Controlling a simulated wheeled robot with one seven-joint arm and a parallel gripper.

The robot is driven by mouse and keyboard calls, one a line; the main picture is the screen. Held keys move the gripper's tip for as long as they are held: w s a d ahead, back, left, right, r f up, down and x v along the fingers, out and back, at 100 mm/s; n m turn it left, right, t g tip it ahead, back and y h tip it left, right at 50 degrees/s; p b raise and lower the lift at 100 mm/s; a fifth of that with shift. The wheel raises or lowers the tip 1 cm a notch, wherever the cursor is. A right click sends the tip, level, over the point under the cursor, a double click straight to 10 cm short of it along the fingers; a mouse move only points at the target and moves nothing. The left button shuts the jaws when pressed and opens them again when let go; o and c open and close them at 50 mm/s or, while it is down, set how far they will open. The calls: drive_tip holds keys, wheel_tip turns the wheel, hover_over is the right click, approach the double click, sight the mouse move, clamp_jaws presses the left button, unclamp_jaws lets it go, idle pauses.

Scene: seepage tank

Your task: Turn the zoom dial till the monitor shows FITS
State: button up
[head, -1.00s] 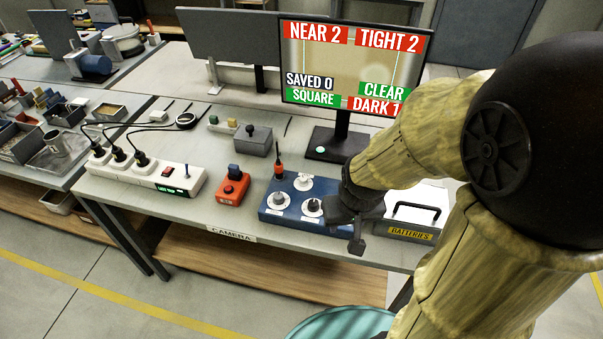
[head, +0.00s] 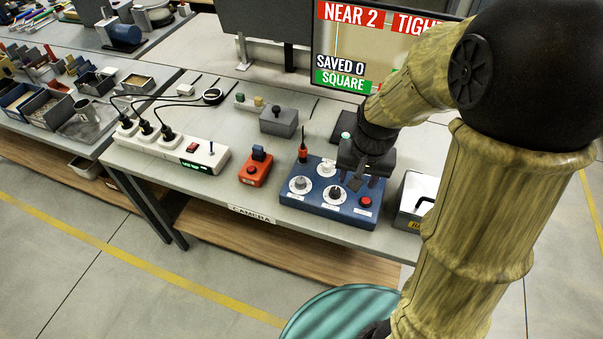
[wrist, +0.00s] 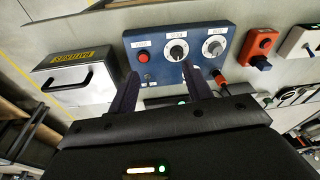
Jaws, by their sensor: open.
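The monitor (head: 395,55) shows NEAR 2 and TIGHT in red, SAVED 0, and SQUARE in green; my arm hides its right part. The blue control box (head: 285,198) carries white-ringed dials and a red button (head: 365,201). A grey dial (head: 300,184) is at front left, a black dial (head: 335,194) at front middle, another dial (head: 327,168) behind. Their labels are too small to read, so I cannot tell which is zoom. My gripper (head: 363,182) is open and empty above the box's right side. In the wrist view, the black dial (wrist: 177,49) lies beyond the fingertips.
A batteries case (wrist: 85,80) stands close to the right of the box. A red-orange switch block (head: 255,170), a white power strip (head: 185,152) and a grey joystick box (head: 279,120) are to the left.

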drive_tip(key=w+a+r+m+g+p, duration=0.1)
drive_tip(key=w+a+r+m+p, duration=0.15)
drive_tip(key=w+a, duration=0.6)
drive_tip(key=m+p, duration=0.1)
drive_tip(key=m, duration=0.1)
hover_over(300, 180)
drive_tip(key=shift+f+g, duration=0.4)
drive_tip(key=shift+f, duration=0.05)
drive_tip(key=shift+f, duration=0.1)
wheel_tip(300, 180, down, 17)
drive_tip(key=p, duration=0.4)
drive_tip(key=shift+f, duration=0.1)
drive_tip(key=c, duration=1)
